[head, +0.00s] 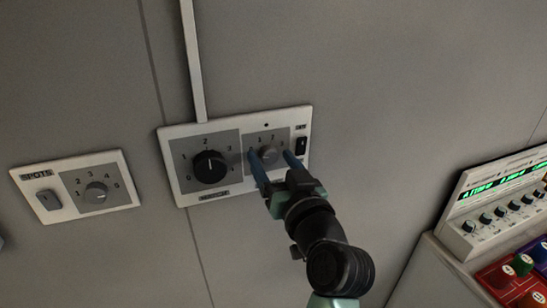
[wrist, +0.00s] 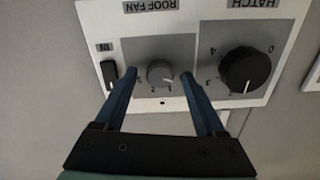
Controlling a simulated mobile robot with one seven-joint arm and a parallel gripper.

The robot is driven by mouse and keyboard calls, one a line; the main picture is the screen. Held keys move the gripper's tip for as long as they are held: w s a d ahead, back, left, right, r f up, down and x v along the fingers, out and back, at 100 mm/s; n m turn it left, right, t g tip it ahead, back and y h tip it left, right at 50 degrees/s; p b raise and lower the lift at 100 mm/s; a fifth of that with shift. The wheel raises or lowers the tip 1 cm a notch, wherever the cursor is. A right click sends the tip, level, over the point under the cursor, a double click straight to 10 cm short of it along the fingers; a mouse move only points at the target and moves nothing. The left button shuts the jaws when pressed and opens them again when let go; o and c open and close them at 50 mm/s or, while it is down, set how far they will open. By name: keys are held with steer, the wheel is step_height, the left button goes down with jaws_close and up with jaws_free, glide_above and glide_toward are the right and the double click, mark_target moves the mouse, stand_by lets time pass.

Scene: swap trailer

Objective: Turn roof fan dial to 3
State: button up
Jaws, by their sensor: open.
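The roof fan dial (head: 268,154) is a small grey knob on a dark grey square, on the right half of a white wall panel (head: 240,119). In the wrist view, which is upside down, the dial (wrist: 160,73) sits below its "ROOF FAN" label (wrist: 150,6). My gripper (head: 271,154) is open, with its blue fingers pointing at the panel. In the wrist view its fingertips (wrist: 158,74) are on either side of the dial, with gaps between. I cannot tell how far they are from the panel or which number the dial points to.
A larger black hatch dial (head: 210,166) is left of the fan dial, near the left finger. A rocker switch (head: 301,145) is on the right. A separate spots panel (head: 130,190) is further left. A control desk (head: 480,225) stands at lower right.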

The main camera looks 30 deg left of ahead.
jaws_close()
stand_by(0.3)
